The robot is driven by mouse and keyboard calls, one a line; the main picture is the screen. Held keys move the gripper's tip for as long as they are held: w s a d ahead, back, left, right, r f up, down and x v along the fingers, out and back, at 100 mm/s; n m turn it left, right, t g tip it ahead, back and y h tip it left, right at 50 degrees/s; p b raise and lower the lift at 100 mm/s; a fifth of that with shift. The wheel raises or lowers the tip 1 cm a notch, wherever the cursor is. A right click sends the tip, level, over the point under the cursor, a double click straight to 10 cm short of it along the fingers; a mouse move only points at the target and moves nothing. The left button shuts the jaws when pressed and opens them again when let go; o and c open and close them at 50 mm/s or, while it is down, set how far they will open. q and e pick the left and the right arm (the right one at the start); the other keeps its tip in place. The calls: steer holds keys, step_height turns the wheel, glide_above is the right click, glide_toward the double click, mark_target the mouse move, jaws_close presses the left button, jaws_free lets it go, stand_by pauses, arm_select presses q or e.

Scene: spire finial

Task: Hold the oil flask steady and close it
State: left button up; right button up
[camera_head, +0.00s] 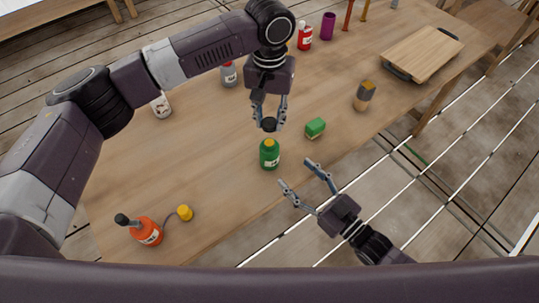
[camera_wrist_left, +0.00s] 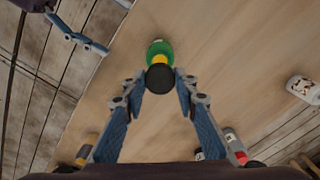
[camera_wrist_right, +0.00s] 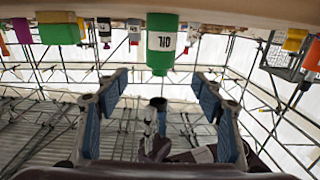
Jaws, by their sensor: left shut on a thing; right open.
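In the left wrist view the cap (camera_wrist_left: 160,78) hides most of the yellow neck. My right gripper (camera_head: 298,185) is open and empty, in front of the flask and apart from it.
A green block (camera_head: 315,128) lies right of the flask. An orange bottle (camera_head: 148,232) and a yellow piece (camera_head: 185,212) are at front left.

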mark_target(276, 155)
stand_by(0.4)
steer(key=x, duration=1.2)
jaws_close()
arm_select(q)
steer(key=shift+f, duration=2.45)
